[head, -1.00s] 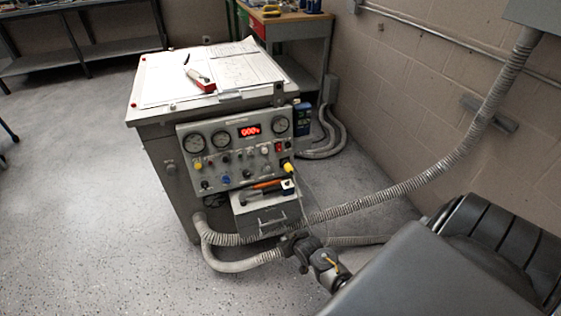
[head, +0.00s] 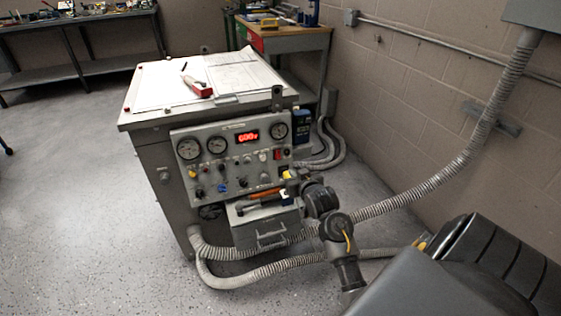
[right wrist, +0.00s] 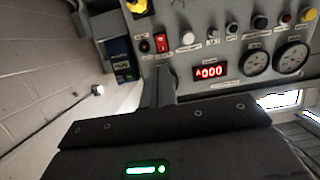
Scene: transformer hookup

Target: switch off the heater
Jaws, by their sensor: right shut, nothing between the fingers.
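The grey control panel (head: 230,160) on the front of the bench unit carries gauges, knobs and a lit red display (head: 247,136). A red rocker switch (head: 277,154) sits at its right side; it also shows in the right wrist view (right wrist: 161,43), where the panel appears upside down. I cannot read which control is labelled for the heater. My right gripper (head: 289,181) is in front of the panel's lower right, partly hidden by its own wrist. In the right wrist view its shut, empty fingers (right wrist: 160,82) point towards the red switch, and contact cannot be told. My left gripper is out of view.
A drawer box (head: 262,225) with tools on top juts out below the panel. A corrugated conduit (head: 440,176) runs from the wall to the unit. A blue box (head: 302,127) is at the unit's right side. The floor (head: 90,200) on the left is clear.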

